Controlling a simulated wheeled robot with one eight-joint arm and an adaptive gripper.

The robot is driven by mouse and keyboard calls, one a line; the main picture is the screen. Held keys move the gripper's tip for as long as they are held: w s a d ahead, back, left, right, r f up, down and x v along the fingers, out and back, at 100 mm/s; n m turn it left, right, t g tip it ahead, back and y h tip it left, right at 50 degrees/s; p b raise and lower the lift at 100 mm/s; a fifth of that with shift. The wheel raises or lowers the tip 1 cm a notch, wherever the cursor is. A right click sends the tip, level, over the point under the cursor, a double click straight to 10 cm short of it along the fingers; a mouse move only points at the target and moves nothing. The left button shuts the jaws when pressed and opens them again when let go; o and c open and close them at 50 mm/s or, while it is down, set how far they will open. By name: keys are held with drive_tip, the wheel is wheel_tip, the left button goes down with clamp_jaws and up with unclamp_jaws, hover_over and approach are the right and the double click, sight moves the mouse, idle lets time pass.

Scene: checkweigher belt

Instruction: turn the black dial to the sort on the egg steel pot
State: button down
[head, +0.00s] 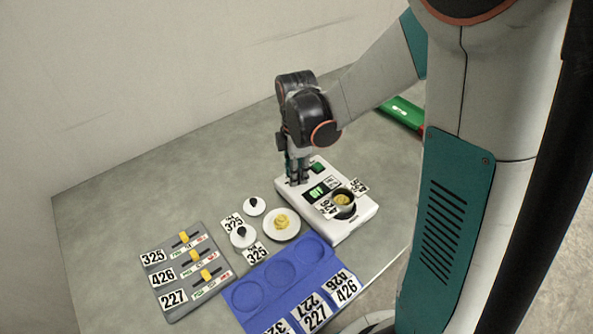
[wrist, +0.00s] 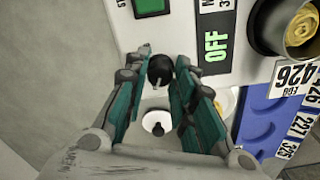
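The black dial (wrist: 160,70) is on the white checkweigher (wrist: 206,96), between my fingertips in the wrist view; in the head view my gripper hides it. My gripper (head: 297,181) points down at the left end of the checkweigher. Its fingers (wrist: 161,65) stand apart on both sides of the dial, very close to it; I see no clear contact. The green display (wrist: 214,46) beside it reads OFF. The steel pot (head: 343,202) with yellow contents (wrist: 303,28) stands on the checkweigher's right end. Its label (wrist: 289,74) reads 426 EGG.
A green button (wrist: 150,7) is near the dial. Left of the checkweigher are a plate with yellow food (head: 281,223) and two white discs with black knobs (head: 254,205) (head: 242,236). A blue tray (head: 240,297) and grey slider panel (head: 180,312) lie in front. The table's back left is clear.

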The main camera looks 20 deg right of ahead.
drive_tip(key=shift+m, duration=0.4)
drive_tip(key=m, duration=0.6)
drive_tip(key=shift+m, duration=0.3)
drive_tip(key=m, duration=0.3)
drive_tip(key=shift+m+p, duration=0.3)
drive_tip(key=m, duration=0.3)
drive_tip(key=shift+m, duration=0.4)
drive_tip(key=m, duration=1.2)
